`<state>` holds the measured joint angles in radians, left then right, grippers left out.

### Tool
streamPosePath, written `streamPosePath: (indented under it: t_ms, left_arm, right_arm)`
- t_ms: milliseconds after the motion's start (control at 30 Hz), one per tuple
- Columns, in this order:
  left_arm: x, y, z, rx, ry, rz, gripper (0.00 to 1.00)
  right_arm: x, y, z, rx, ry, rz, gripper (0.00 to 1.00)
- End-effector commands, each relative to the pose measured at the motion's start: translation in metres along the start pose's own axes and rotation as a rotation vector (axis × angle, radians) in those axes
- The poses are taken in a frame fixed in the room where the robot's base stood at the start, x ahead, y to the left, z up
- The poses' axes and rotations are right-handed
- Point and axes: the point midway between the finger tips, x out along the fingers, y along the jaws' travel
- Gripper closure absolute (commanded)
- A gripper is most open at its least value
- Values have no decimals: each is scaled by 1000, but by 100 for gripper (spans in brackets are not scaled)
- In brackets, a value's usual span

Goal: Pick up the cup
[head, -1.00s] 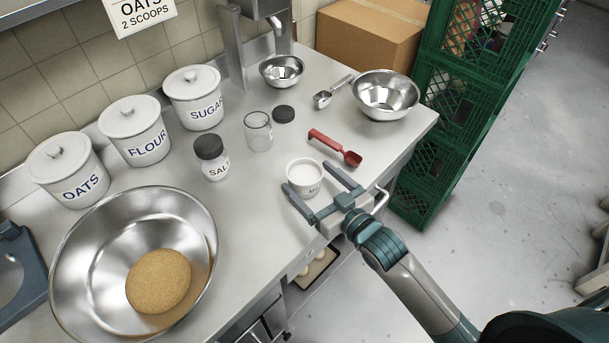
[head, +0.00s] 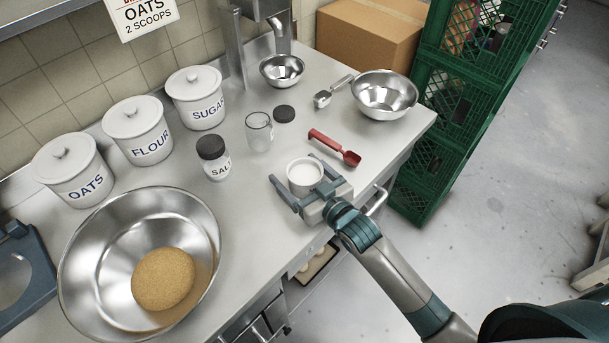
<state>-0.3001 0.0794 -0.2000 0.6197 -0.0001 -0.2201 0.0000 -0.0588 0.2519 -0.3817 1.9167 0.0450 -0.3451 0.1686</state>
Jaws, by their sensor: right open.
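The cup is a small white round one (head: 304,172) with white contents, upright on the steel worktop near its front edge. My right gripper (head: 296,168) is open, with one finger on the left side of the cup and one on the right. The palm is close to the cup's near side and hides its lower part. I cannot tell whether the fingers touch it. My left gripper is not in the head view.
A red scoop (head: 335,147) lies just behind the cup. A large steel bowl (head: 85,240) holds a brown mound. Green crates (head: 425,175) stand right of the worktop.

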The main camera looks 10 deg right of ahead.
Motion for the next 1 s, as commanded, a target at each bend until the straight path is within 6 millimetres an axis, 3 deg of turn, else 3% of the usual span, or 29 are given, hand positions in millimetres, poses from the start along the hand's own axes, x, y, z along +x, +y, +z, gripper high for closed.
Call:
streamPosePath:
  t_ms: [567, 800, 1000]
  left_arm:
    - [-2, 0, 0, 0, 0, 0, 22]
    - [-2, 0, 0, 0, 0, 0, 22]
    - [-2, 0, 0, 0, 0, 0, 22]
  right_arm:
    - [7, 0, 0, 0, 0, -1, 15]
    - [7, 0, 0, -1, 0, 0, 64]
    - [7, 0, 0, -1, 2, -1, 64]
